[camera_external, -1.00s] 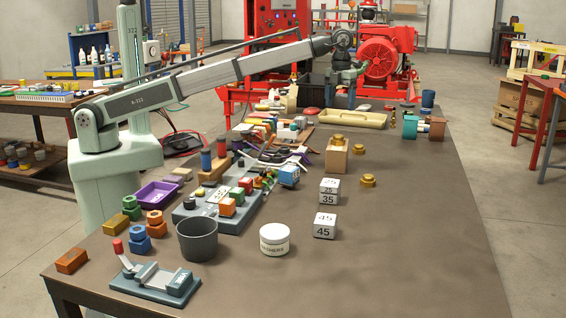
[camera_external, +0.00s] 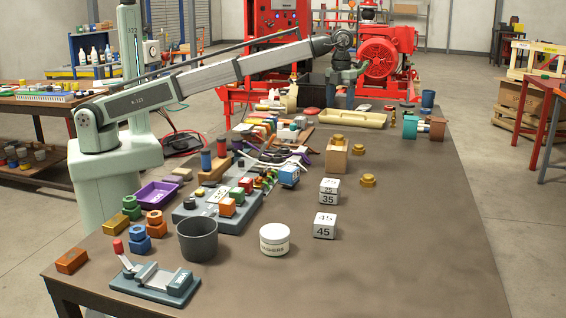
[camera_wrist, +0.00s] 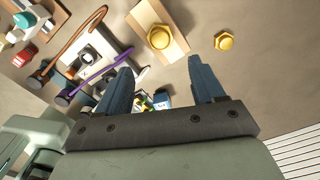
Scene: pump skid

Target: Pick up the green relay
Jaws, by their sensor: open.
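A small green block (camera_external: 245,184), which looks like the green relay, sits on the grey panel (camera_external: 222,218) in the external view. A red-topped block and an orange block (camera_external: 227,207) sit beside it on the panel. My gripper (camera_external: 346,92) is far behind the panel, over the back part of the bench and apart from the green block. In the wrist view my gripper (camera_wrist: 162,84) has its two dark fingers spread with nothing held between them. Small coloured parts show low between the fingers there, too small to tell whether the relay is among them.
A wooden block with a brass fitting (camera_external: 337,157), number blocks (camera_external: 325,225), a white jar (camera_external: 274,239) and a grey cup (camera_external: 197,240) stand around the panel. Cables and loose parts clutter the area behind it. The bench's right side (camera_external: 420,240) is clear.

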